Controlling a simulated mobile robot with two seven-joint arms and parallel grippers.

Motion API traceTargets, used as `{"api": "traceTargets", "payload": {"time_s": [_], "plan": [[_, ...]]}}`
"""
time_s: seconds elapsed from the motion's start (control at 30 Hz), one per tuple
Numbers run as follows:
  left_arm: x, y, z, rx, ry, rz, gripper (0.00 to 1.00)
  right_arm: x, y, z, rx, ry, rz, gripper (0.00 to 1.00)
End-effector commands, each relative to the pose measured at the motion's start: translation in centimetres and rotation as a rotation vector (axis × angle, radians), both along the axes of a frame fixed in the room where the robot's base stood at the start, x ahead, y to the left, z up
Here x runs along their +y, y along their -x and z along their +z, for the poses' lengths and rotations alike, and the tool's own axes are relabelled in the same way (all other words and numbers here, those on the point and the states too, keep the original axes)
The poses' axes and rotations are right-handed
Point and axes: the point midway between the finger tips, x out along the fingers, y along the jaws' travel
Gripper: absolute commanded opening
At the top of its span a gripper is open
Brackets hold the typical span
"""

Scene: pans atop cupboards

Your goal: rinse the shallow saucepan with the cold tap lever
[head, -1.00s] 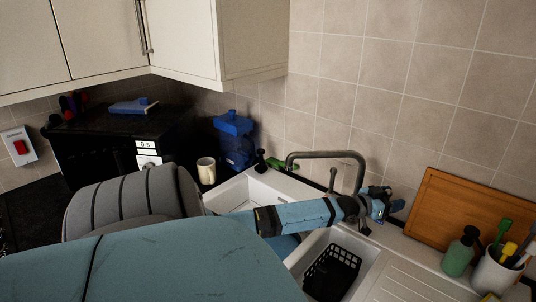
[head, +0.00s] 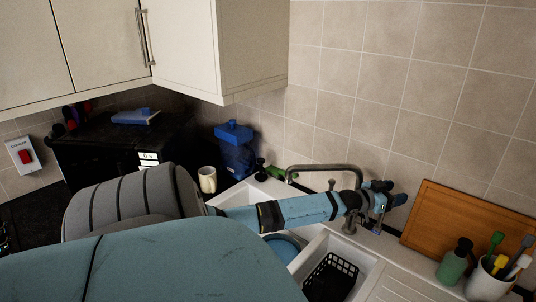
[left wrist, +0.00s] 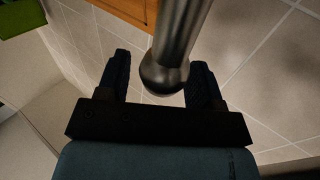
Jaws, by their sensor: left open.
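My left arm reaches across the sink, and my left gripper (head: 384,198) is at the right side of the metal tap (head: 322,167). In the left wrist view the gripper (left wrist: 160,68) is open, with a metal rod with a rounded end (left wrist: 182,45) between or just beyond its fingers; contact cannot be told. A small lever (head: 331,185) shows at the tap's left; the right lever is hard to make out behind my gripper. A blue rounded rim, probably the saucepan (head: 291,243), sits in the sink, mostly hidden by my arm. My right gripper is not in view.
A black basket (head: 331,278) stands in the right basin. A wooden board (head: 455,222) leans on the tiled wall, with a green bottle (head: 453,267) and a utensil pot (head: 484,286) before it.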

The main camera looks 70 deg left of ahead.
Motion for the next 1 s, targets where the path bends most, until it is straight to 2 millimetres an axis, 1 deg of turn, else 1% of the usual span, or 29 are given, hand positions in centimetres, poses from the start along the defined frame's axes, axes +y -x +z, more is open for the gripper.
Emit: {"api": "traceTargets", "payload": {"time_s": [0.27, 0.37, 0.47, 0.73, 0.83, 1.0], "plan": [[0.0, 0.0, 0.1, 0.001, 0.000, 0.000, 0.60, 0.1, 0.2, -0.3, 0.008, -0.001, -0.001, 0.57], [0.0, 0.1, 0.1, 0.001, 0.000, 0.000, 0.60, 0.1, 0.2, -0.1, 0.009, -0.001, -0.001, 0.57], [0.1, 1.0, 0.2, 0.003, 0.000, -0.001, 0.60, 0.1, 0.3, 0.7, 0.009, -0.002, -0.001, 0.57], [0.4, 4.1, 0.3, 0.003, 0.000, 0.000, 0.60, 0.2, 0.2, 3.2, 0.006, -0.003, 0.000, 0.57], [0.4, 4.8, 0.2, 0.002, 0.000, 0.000, 0.60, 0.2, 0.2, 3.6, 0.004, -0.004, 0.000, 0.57], [0.4, 5.0, 0.0, 0.000, 0.000, 0.000, 0.60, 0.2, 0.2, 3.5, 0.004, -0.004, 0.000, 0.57]]}}
